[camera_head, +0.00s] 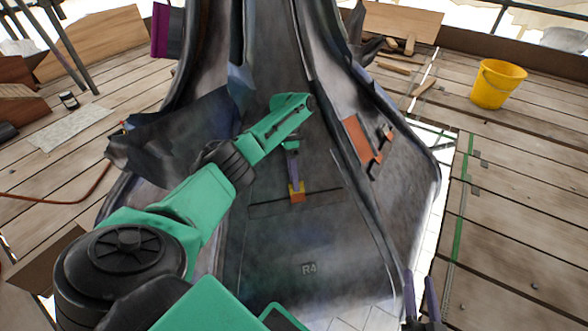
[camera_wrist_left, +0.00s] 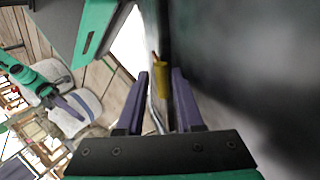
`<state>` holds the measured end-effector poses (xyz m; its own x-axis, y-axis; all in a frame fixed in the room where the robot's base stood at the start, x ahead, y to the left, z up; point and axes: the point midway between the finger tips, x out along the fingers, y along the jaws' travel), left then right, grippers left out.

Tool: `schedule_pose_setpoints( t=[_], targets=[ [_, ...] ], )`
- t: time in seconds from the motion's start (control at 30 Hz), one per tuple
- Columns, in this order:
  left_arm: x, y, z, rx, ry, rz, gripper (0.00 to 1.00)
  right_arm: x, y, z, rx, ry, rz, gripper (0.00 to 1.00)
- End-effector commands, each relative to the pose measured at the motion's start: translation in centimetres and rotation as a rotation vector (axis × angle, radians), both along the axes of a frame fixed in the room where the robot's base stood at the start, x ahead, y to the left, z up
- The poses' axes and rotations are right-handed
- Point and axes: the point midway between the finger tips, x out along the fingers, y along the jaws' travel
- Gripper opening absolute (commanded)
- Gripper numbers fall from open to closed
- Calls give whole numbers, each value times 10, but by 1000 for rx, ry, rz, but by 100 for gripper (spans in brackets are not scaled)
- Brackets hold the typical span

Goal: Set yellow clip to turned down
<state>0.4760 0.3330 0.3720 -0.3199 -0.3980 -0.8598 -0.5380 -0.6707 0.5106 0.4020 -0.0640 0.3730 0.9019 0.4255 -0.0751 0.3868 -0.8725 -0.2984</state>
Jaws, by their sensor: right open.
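The yellow clip (camera_head: 301,187) is on the dark grey spire panel (camera_head: 270,245), at a horizontal seam, with a small orange piece just below it. My left gripper (camera_head: 295,187) points down at the clip, its purple fingers partly covering it. In the left wrist view the clip (camera_wrist_left: 160,92) shows between the fingers of my left gripper (camera_wrist_left: 160,76). The fingers stand apart, with a narrow gap beside the clip; contact is not clear. I cannot tell which way the clip is turned. My right gripper (camera_head: 422,297) is open and empty at the lower right.
The dark curved spire walls rise on both sides of the panel. An orange plate (camera_head: 357,138) with brackets is on the right wall. A yellow bucket (camera_head: 497,84) stands on the plank deck at the right. The panel below the clip, around the "R4" mark, is clear.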

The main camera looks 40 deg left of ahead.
Motion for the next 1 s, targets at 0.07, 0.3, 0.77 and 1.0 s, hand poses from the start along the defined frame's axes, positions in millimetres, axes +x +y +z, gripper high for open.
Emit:
schedule_pose_setpoints(
  t=[0.07,0.3,0.77,1.0],
  targets=[
    [1,1,0,4,-6,3,50,0,0,0,-1,2,0,50],
    [-1,1,13,54,-37,5,50,0,0,38,-2,2,0,50],
    [-13,-15,30,299,-242,3,50,0,0,125,-2,2,0,50],
    [-6,-8,89,295,-240,4,50,0,0,145,-2,2,0,50]
  ],
)
